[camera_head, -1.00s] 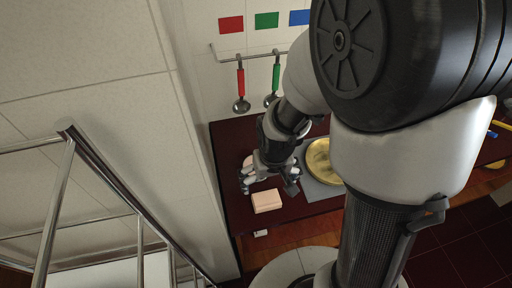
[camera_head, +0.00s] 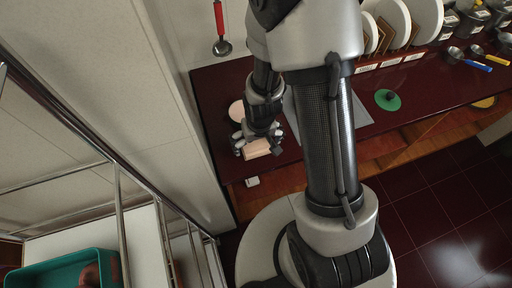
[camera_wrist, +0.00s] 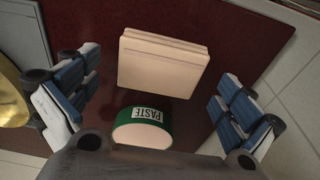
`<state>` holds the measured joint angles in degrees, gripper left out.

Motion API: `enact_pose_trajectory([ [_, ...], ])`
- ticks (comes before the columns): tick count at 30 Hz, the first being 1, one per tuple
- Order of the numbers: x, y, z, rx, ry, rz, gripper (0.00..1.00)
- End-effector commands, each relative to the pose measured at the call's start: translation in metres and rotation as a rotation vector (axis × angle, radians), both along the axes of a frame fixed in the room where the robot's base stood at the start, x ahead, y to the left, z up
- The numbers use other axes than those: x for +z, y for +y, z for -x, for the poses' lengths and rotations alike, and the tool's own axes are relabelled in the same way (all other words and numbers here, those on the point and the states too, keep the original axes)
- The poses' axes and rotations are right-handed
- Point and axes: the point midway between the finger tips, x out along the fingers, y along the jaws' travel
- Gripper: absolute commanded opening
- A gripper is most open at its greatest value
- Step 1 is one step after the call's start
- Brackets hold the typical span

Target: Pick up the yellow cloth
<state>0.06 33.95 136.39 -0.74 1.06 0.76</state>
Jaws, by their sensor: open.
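A folded, pale peach cloth-like block (camera_wrist: 163,64) lies flat on the dark red counter (camera_wrist: 95,20) in the wrist view; it looks more peach than yellow. In the head view the folded block (camera_head: 257,149) is partly covered by my gripper. My gripper (camera_wrist: 160,88) is open and empty, with one finger pad on each side of the picture and the block between and beyond them. In the head view my gripper (camera_head: 258,150) is just above the block, near the counter's left end. Whether it touches the block I cannot tell.
A green-banded jar labelled PASTE (camera_wrist: 145,128) stands close beside the block, between my fingers in the wrist view. A gold round pan (camera_wrist: 10,95) is at the left there. A wall (camera_head: 165,110) borders the counter's left end. Plates (camera_head: 393,22) stand at the back.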

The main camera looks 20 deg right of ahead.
Motion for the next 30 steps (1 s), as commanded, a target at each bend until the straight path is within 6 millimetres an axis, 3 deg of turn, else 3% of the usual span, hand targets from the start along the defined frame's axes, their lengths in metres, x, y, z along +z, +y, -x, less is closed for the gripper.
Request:
enact_pose_trajectory([
  [3,-0.0101,0.0003,-0.001,0.002,0.001,0.0,1.0],
  [10,-0.0092,0.0004,-0.0016,0.002,0.0,0.0,1.0],
  [30,-0.0092,0.0004,-0.0014,0.001,0.0,0.0,0.55],
])
